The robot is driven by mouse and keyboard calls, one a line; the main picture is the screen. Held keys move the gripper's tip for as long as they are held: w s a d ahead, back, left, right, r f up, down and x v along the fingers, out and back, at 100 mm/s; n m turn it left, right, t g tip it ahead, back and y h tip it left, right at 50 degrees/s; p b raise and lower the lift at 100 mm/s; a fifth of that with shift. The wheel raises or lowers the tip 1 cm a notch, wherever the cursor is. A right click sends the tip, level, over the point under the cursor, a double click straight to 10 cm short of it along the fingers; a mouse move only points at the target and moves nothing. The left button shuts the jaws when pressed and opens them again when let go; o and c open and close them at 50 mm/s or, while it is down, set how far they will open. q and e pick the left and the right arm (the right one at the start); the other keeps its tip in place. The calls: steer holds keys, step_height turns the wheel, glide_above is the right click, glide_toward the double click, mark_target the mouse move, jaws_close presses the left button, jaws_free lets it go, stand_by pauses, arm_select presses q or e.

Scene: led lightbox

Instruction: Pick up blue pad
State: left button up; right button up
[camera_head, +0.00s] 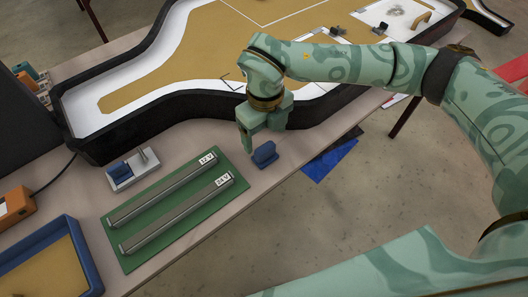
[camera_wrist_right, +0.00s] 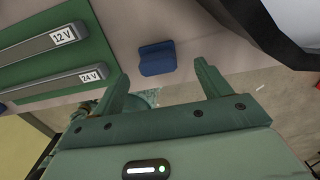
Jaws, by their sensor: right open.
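The blue pad (camera_head: 264,154) stands on the table near its edge, just right of the green board in the head view. It also shows in the right wrist view (camera_wrist_right: 157,60), ahead of the jaws and between their lines, not touching either finger. My right gripper (camera_head: 262,140) is above and beside the pad, pointing down. In the right wrist view its two fingers (camera_wrist_right: 161,80) are spread apart with nothing between them. My left gripper does not show in either view.
A green board (camera_head: 190,222) with two grey rails labelled 12 V and 24 V lies left of the pad. A blue-rimmed tray (camera_head: 84,259) is at lower left. A black-walled track (camera_head: 185,131) stands behind. A grey block with a blue part (camera_head: 121,174) is near it.

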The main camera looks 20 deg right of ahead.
mark_target(265, 147)
steer(key=shift+f, duration=0.25)
steer(key=f, duration=0.1)
steer(key=f+b, duration=0.1)
steer(key=f, duration=0.1)
steer(key=f+b, duration=0.1)
steer(key=f, duration=0.1)
steer(key=shift+s+a, duration=0.1)
steer(key=shift+s, duration=0.25)
steer(key=shift+r, duration=0.15)
steer(key=shift+c, duration=0.6)
steer(key=c, duration=1)
steer(key=shift+o, duration=0.2)
steer(key=shift+r, duration=0.1)
